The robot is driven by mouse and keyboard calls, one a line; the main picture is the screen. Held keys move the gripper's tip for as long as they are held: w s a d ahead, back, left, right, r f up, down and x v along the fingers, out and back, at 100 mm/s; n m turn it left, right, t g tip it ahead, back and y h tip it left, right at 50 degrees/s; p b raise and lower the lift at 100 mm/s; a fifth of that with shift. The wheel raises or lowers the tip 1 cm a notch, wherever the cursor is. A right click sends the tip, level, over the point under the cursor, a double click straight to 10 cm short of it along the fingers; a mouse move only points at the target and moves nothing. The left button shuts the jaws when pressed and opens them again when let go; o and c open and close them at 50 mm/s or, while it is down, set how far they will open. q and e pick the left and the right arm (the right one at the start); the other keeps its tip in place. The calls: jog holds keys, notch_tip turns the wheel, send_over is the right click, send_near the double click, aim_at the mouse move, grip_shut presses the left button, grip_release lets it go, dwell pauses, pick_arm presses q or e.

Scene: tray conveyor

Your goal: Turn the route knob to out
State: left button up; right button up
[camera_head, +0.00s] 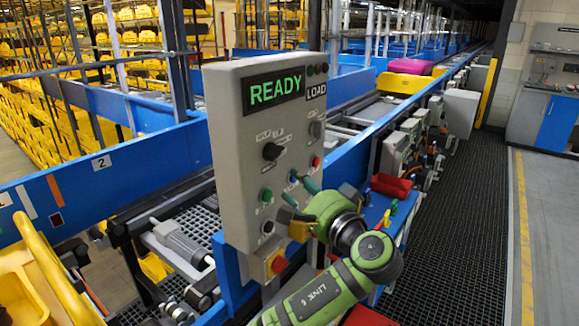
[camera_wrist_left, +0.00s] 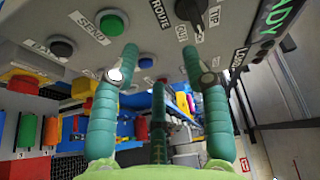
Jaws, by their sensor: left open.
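The route knob is a dark round knob (camera_head: 272,151) on the upper front of the grey control panel (camera_head: 232,135) in the head view. My left gripper (camera_head: 298,192) is open at the panel's lower right, below and right of the knob. In the left wrist view its teal fingers (camera_wrist_left: 160,50) are apart with nothing held; the right fingertip is just below the knob. Contact cannot be told. My right gripper is not in view.
A green SEND button (camera_wrist_left: 112,22) and a dark button (camera_wrist_left: 62,47) sit near the fingers. A red emergency button (camera_head: 279,264) is below the panel. The panel display (camera_head: 276,90) reads READY. A blue-railed conveyor (camera_head: 130,165) runs behind; the walkway (camera_head: 470,220) at right is clear.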

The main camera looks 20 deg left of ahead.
aim_at(278, 157)
pick_arm(q)
jog(key=shift+n+y, duration=0.4)
jog(key=shift+y, duration=0.1)
jog(key=w+a+r+p, duration=0.2)
jog(key=a+r+p, duration=0.1)
jog(key=w+a+r+p, duration=0.1)
jog(key=shift+a+r, duration=0.25)
jog(key=shift+a, duration=0.05)
jog(key=shift+w+a, duration=0.2)
jog(key=shift+w+a+f+p, duration=0.1)
jog(key=shift+p, duration=0.2)
jog(key=shift+c, duration=0.4)
grip_shut()
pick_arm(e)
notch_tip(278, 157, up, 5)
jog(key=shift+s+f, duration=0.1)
